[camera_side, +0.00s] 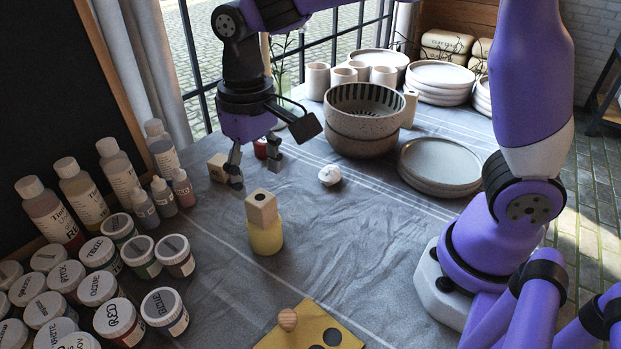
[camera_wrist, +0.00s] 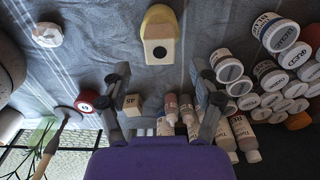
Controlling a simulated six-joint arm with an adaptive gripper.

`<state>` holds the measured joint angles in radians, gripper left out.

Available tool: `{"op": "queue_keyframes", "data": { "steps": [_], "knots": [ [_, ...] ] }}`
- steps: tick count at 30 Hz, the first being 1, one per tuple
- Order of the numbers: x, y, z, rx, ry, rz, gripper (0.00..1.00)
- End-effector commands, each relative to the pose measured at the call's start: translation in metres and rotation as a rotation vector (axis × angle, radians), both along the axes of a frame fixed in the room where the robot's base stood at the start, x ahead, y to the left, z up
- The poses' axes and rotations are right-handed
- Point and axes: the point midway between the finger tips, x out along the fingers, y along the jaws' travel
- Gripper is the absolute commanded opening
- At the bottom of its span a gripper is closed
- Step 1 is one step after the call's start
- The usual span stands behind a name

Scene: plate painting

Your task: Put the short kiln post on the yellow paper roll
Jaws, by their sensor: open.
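A small beige block with a dark hole in its top, which looks like the short kiln post (camera_side: 261,207), stands upright on the yellow paper roll (camera_side: 265,237). In the wrist view the post (camera_wrist: 159,50) covers part of the roll (camera_wrist: 160,14). My gripper (camera_side: 255,166) is open and empty, with its fingers apart above the cloth, behind the post and roll in the side view. In the wrist view my gripper (camera_wrist: 162,85) shows both fingers apart, with nothing held between them.
Another beige block (camera_side: 217,168) with markings stands left of my gripper, near paint bottles (camera_side: 119,171) and jars (camera_side: 173,255). A red-lidded jar (camera_side: 261,149) is behind it. Bowls (camera_side: 361,130) and plates (camera_side: 440,164) stand right. A yellow board (camera_side: 310,331) lies in front.

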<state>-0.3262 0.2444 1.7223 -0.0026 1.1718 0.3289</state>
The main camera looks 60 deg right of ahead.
Motion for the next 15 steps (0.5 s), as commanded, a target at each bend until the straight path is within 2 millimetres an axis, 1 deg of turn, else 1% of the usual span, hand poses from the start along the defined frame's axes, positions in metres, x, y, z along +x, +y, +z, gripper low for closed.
{"op": "queue_keyframes", "data": {
  "steps": [1, 6, 9, 11, 13, 15],
  "knots": [
    [0.001, 0.000, 0.013, 0.002, -0.006, 0.000, 0.72],
    [0.000, 0.000, 0.048, 0.002, -0.004, 0.000, 0.72],
    [0.000, 0.000, 0.061, 0.001, -0.002, 0.000, 0.72],
    [0.000, -0.001, 0.067, 0.001, -0.003, -0.001, 0.72],
    [-0.004, -0.006, 0.072, 0.006, -0.017, -0.003, 0.72],
    [-0.011, -0.016, 0.077, 0.016, -0.052, -0.005, 0.72]
  ]
}}
